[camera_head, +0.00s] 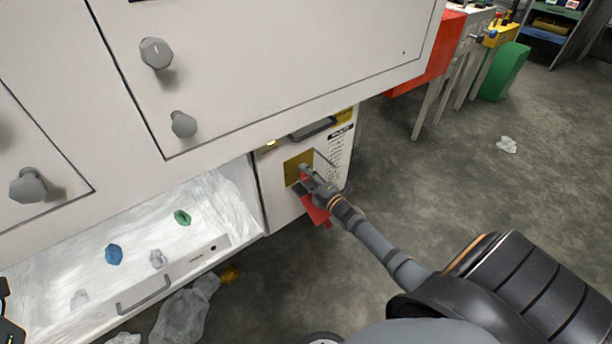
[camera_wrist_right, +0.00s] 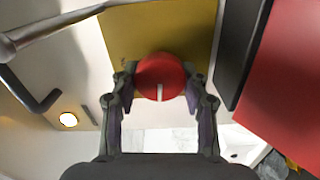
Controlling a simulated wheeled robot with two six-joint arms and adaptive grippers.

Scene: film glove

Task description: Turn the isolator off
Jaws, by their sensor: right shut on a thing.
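The isolator is a round red knob (camera_wrist_right: 160,77) with a white mark, on a yellow plate (camera_wrist_right: 160,35). In the wrist view the mark points down, toward my gripper. The yellow plate also shows in the head view (camera_head: 291,170), on the front of a pale cabinet (camera_head: 278,203). My right gripper (camera_wrist_right: 161,88) is shut on the knob, one finger on each side of it.
A red panel (camera_head: 315,210) stands out close beside the right gripper; it also shows in the wrist view (camera_wrist_right: 290,80). A dark handle (camera_head: 313,128) is above the plate. An open white drawer (camera_head: 185,258) is to the left.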

